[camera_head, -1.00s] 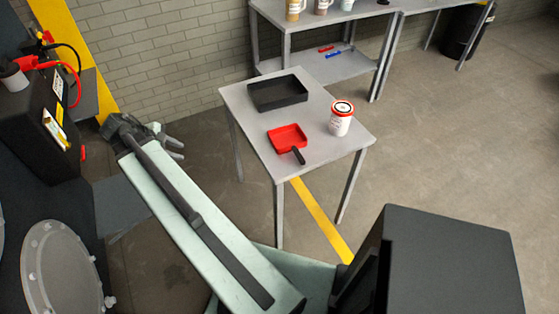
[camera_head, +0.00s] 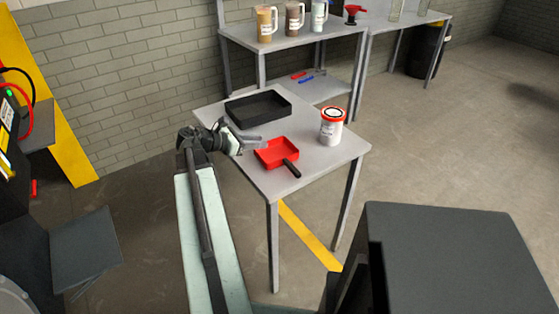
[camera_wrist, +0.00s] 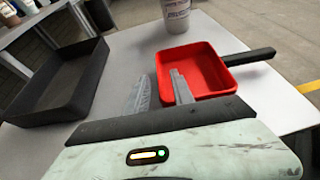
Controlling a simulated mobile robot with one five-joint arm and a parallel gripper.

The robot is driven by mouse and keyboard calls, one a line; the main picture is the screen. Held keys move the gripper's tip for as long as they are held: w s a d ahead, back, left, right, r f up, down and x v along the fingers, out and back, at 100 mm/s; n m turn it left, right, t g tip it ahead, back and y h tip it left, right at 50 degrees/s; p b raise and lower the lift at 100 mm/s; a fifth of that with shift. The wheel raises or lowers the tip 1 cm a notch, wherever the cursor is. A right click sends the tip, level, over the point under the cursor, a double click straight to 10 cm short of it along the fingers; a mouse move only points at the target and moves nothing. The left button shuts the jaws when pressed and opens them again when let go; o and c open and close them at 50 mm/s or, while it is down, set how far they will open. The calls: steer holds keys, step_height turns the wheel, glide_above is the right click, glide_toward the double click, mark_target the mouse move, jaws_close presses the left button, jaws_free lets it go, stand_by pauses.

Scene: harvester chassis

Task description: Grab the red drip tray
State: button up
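The red drip tray (camera_head: 276,152) is a shallow square pan with a black handle, lying on the small grey table (camera_head: 222,112). It also shows in the wrist view (camera_wrist: 205,68), with its handle pointing right. My gripper (camera_head: 258,143) is over the table's left part, at the tray's left side.
A black tray (camera_head: 258,107) lies at the table's back left, left of my gripper in the wrist view. A white tub with a red lid (camera_head: 331,126) stands right of the red tray. A shelf bench (camera_head: 290,42) with several containers stands behind.

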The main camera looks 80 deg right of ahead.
steer(key=b+x, duration=0.1)
steer(key=x, duration=0.4)
steer(key=shift+d+b, duration=0.2)
steer(key=shift+b, duration=0.2)
steer(key=shift+r, duration=0.1)
jaws_close()
stand_by(0.8)
